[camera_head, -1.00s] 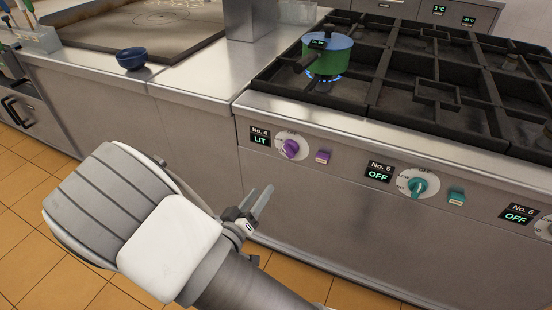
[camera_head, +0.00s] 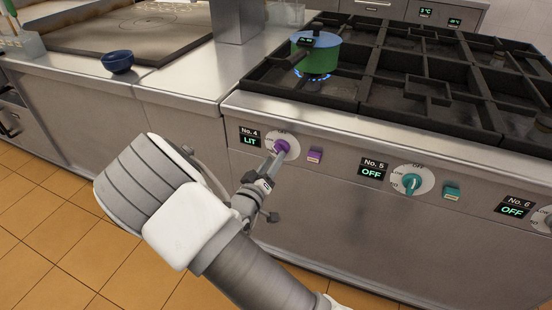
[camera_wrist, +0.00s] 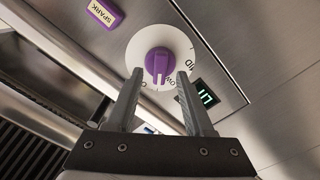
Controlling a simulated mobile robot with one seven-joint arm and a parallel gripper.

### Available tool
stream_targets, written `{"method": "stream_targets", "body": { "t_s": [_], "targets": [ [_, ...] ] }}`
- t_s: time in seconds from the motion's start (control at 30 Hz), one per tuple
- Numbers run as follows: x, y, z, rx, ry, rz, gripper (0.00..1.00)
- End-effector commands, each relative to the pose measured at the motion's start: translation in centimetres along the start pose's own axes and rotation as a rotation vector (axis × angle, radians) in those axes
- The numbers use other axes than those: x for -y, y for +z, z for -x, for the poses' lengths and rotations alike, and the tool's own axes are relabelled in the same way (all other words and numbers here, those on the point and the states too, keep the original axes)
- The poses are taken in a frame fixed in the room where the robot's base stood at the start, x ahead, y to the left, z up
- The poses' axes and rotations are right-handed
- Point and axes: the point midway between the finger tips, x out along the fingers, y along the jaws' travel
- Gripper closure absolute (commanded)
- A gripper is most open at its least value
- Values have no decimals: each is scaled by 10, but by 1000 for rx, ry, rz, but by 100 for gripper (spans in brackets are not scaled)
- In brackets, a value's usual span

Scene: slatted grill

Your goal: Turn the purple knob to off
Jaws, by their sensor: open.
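The purple knob (camera_head: 281,146) sits on a white dial on the stove's front panel, beside a No. 4 display (camera_head: 250,137) that reads LIT. In the wrist view the purple knob (camera_wrist: 158,62) shows a raised grip bar, with the fingers pointing at it from below. My gripper (camera_head: 274,158) is open, its fingertips at the knob in the head view. In the wrist view my gripper (camera_wrist: 160,80) has one finger on each side of the knob's lower part. I cannot tell whether the fingers touch it. Nothing is held.
A purple spark button (camera_head: 315,155) is just right of the knob. A teal knob (camera_head: 411,184) beside a No. 5 display reading OFF is farther right. A green and blue pot (camera_head: 317,60) stands over a blue flame. A blue bowl (camera_head: 118,62) is on the counter.

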Motion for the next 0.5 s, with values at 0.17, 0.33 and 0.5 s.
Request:
{"method": "stream_targets", "body": {
  "t_s": [0.17,0.33,0.5],
  "targets": [
    [0,0,-21,0,1,-1,48],
    [0,0,-26,0,-1,-1,48],
    [0,0,-26,0,-1,-1,48]
  ]
}}
